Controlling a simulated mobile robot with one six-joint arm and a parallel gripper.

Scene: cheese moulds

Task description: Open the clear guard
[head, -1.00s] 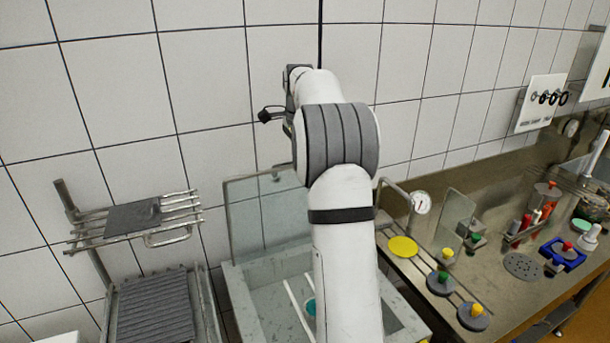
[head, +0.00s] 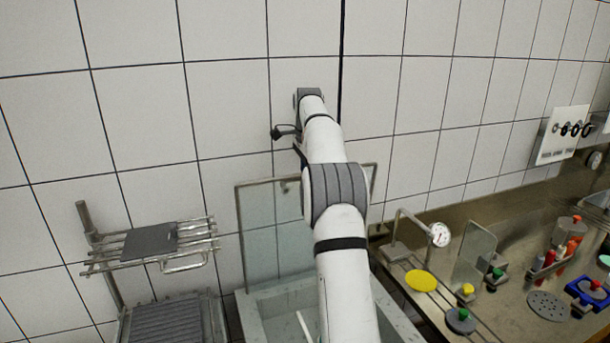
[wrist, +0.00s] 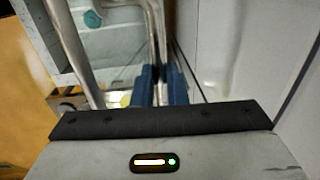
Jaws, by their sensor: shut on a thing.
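The clear guard (head: 262,235) is a see-through panel in a grey frame. It stands roughly upright at the back of a grey basin (head: 262,318), near the tiled wall. My arm covers much of its right half in the head view. The exact contact is small and partly hidden.
A metal rack (head: 150,245) with a grey plate stands left of the basin. At right, a steel counter (head: 510,318) holds a gauge (head: 438,235) on a bent pipe, a yellow disc (head: 421,280), a small clear panel (head: 475,255) and several knobbed lids. The wall is close behind the guard.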

